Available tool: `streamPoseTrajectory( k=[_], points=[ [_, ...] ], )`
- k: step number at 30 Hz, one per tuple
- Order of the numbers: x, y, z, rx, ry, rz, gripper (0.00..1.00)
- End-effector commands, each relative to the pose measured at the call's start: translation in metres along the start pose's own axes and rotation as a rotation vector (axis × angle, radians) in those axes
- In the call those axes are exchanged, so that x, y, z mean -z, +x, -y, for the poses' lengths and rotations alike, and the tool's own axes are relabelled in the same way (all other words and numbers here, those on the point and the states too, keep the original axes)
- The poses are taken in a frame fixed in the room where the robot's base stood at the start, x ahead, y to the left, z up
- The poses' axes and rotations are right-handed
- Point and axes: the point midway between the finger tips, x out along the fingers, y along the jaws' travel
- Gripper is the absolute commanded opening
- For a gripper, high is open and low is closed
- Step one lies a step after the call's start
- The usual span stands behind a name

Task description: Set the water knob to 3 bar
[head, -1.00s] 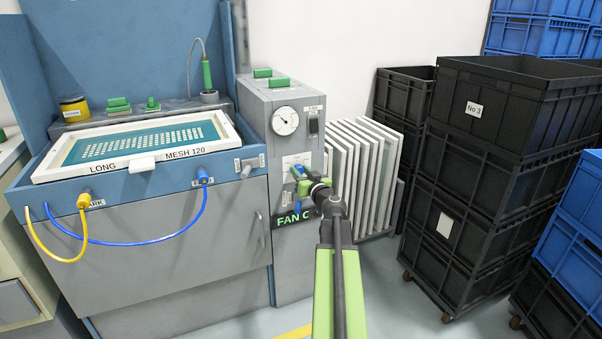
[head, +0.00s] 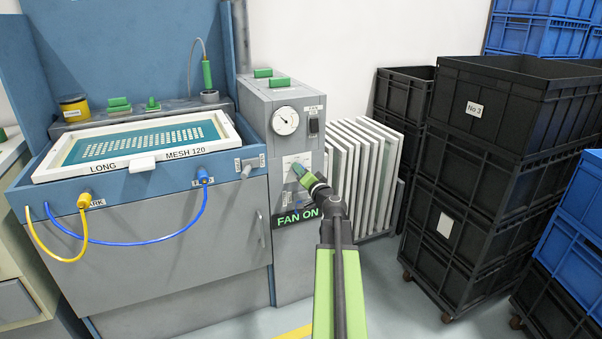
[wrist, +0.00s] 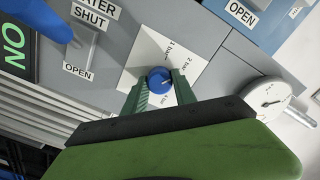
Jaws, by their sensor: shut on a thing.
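The water knob (wrist: 158,75) is a round blue knob on a white plate (wrist: 150,46) marked in bar, with 1 bar and 2 bar readable. A pale pointer mark shows on the knob, but the bar value it meets is unclear. My gripper (wrist: 160,81) has one green finger on each side of the knob and is shut on it. In the head view my gripper (head: 298,172) is at the plate on the grey cabinet's front and hides the knob. The dial gauge (head: 285,121) is above it; its face also shows in the wrist view (wrist: 268,100), reading unclear.
A blue lever (wrist: 38,20) is close by, beside labels SHUT and OPEN. A FAN ON sign (head: 298,218) is below the gripper. White frames (head: 365,165) stand to the right, then stacked black crates (head: 480,160). The screen washing sink (head: 150,200) is to the left.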

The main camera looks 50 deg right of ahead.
Motion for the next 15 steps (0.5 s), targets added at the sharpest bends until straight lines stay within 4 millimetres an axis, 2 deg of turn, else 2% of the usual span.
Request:
streamPoseTrajectory(
  k=[15],
  points=[
    [-0.0013,-0.0011,-0.0008,0.0,0.484,0.002,0.0]
  ],
)
